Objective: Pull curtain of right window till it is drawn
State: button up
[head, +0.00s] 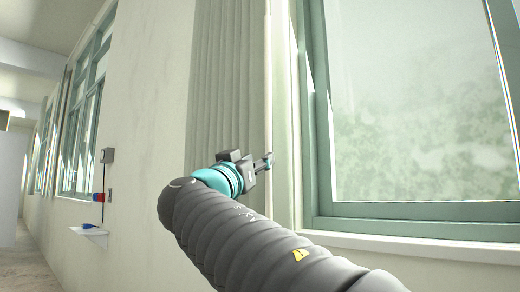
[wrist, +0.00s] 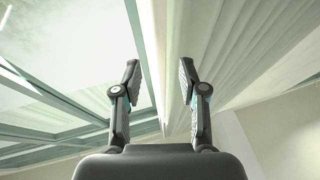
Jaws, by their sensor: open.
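A pale pleated curtain (head: 228,80) hangs gathered at the left side of the right window (head: 420,100), whose glass is uncovered. My gripper (head: 268,162) is raised at the curtain's right edge in the head view. In the wrist view my gripper (wrist: 160,85) has its two fingers spread apart. The curtain's edge strip (wrist: 150,50) shows between and beyond the fingers, and the curtain's folds (wrist: 230,45) fan out to the right. The window (wrist: 60,50) is on the left there. I cannot tell whether the fingers touch the curtain.
A window sill (head: 420,248) runs below the right window. Floor shows at the far left.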

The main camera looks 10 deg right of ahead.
jog(key=p+x, duration=0.1)
jog(key=x, duration=0.5)
jog(key=shift+w+d+p, duration=0.2)
jog(key=shift+p, duration=0.2)
grip_shut()
